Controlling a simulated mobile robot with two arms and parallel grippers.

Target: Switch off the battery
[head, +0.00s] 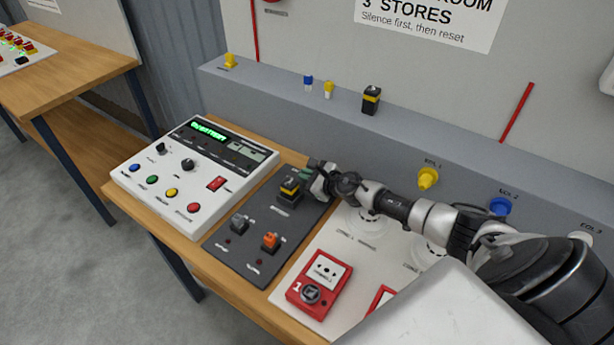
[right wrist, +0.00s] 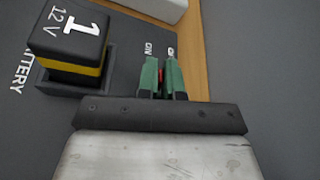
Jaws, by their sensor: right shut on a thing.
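The battery (head: 289,191), a black block with a yellow band, sits in a holder on the dark panel (head: 232,255). In the right wrist view the battery (right wrist: 72,35) shows "1" and "12 V" on its top. My right gripper (head: 308,177) is low over the panel's far end, just beside the battery. In the right wrist view its green fingertips (right wrist: 163,75) are closed around a small red part (right wrist: 161,78), which looks like a switch lever. Most of this part is hidden between the fingers. White lettering is partly visible beyond them. My left gripper is not in view.
A white control panel (head: 185,190) with a lit green display stands left of the dark panel. A red call point (head: 318,284) is to the right. A grey ledge (head: 300,105) runs behind.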

